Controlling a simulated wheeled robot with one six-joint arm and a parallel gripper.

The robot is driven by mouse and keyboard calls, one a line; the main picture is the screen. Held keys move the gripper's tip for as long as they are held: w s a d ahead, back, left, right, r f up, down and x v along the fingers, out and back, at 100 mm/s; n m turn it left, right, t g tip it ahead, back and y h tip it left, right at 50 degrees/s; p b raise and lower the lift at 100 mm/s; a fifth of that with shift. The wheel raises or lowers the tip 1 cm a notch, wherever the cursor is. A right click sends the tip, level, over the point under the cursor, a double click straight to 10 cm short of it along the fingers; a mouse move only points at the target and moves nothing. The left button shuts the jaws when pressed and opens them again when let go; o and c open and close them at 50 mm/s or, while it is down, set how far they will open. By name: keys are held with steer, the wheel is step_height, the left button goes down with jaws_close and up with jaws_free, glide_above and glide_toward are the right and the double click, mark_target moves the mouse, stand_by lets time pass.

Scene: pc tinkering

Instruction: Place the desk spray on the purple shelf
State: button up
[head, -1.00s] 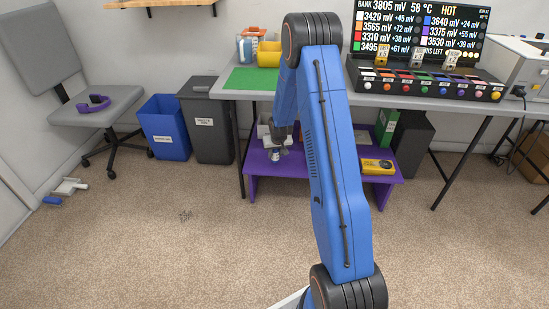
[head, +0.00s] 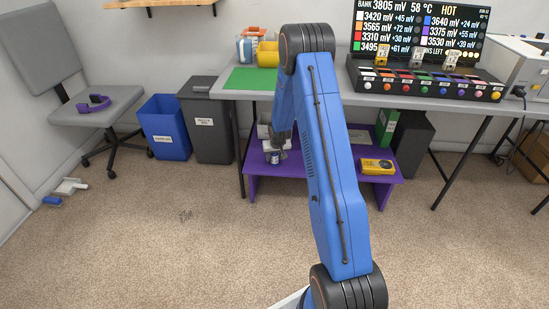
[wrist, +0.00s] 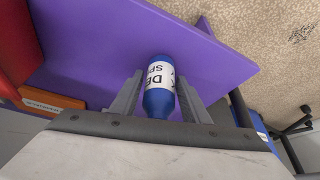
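The desk spray (wrist: 160,78) is a small blue bottle with a white label. In the wrist view it is between the two fingers of my gripper (wrist: 160,88), with a narrow gap on each side. The gripper looks open around it. In the head view the desk spray (head: 274,158) appears upright at the left part of the purple shelf (head: 318,182), below my gripper (head: 276,150). Its base appears to rest on the shelf, though the contact is not clear. The shelf also fills much of the wrist view (wrist: 205,58).
A yellow device (head: 376,167) lies at the shelf's right end. An orange item (wrist: 52,100) is on the shelf in the wrist view. The table (head: 230,94) is above the shelf. A grey bin (head: 208,130) and blue bin (head: 165,128) stand left. The floor in front is clear.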

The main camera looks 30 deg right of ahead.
steer(key=shift+o, duration=0.3)
steer(key=shift+r, duration=0.1)
steer(key=s+a+r+n, duration=0.1)
steer(key=s+a+r, duration=0.4)
steer(key=s+r, duration=0.5)
steer(key=s+a+r, duration=0.5)
steer(key=s+r, duration=0.1)
steer(key=r, duration=0.7)
steer(key=s+a+r+n, duration=0.1)
steer(key=s+a+r, duration=0.3)
steer(key=s+r, duration=0.6)
steer(key=s+a+r, duration=0.2)
steer(key=s, duration=0.6)
steer(key=s+a+r+n+y, duration=0.1)
steer(key=s+a+r, duration=0.2)
steer(key=s, duration=0.6)
steer(key=s+a+r, duration=0.3)
steer(key=s, duration=0.6)
